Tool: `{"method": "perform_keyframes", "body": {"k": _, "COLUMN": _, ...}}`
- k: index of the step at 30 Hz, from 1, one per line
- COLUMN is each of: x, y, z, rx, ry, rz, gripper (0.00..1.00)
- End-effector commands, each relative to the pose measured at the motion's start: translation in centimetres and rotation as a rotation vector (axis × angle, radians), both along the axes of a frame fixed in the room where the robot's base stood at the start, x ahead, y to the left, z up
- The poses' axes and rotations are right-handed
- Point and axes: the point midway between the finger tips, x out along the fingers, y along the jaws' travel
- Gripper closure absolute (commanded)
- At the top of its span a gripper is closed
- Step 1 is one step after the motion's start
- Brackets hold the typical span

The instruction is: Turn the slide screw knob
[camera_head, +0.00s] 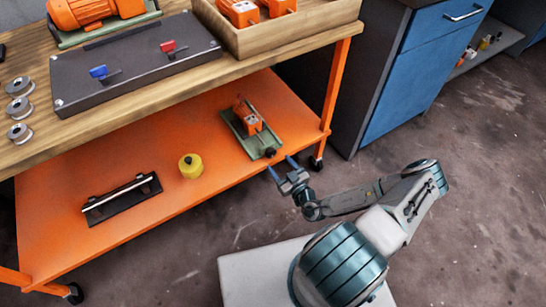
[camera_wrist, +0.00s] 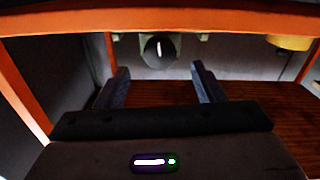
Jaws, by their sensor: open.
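The slide screw knob is a round black knob (camera_head: 270,152) at the near end of a green slide base (camera_head: 248,135) on the orange lower shelf. An orange block (camera_head: 247,115) sits on that base. My gripper (camera_head: 281,168) is open and empty at the shelf's front edge, just short of the knob and apart from it. In the wrist view the knob (camera_wrist: 158,53) shows a pale line on its face. It lies beyond the gap between the two fingers of my gripper (camera_wrist: 160,78), roughly centred.
A yellow cylinder (camera_head: 190,166) and a black fixture with a rod (camera_head: 122,198) lie on the lower shelf. An orange table leg (camera_head: 337,88) rises right of the slide. The wooden top (camera_head: 140,108) overhangs the shelf. A blue cabinet (camera_head: 418,70) stands at the right.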

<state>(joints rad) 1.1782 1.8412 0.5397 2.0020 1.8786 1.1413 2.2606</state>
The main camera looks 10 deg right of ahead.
Motion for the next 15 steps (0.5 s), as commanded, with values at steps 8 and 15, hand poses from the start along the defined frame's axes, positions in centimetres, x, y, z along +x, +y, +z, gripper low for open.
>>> {"method": "perform_keyframes", "body": {"k": 8, "x": 4.2, "y": 1.4, "z": -0.1, "rx": -0.003, "ry": -0.002, "rz": 0.002, "gripper": 0.38}}
{"method": "perform_keyframes", "body": {"k": 15, "x": 5.2, "y": 1.7, "z": 0.0, "rx": -0.002, "ry": 0.0, "rz": 0.002, "gripper": 0.38}}
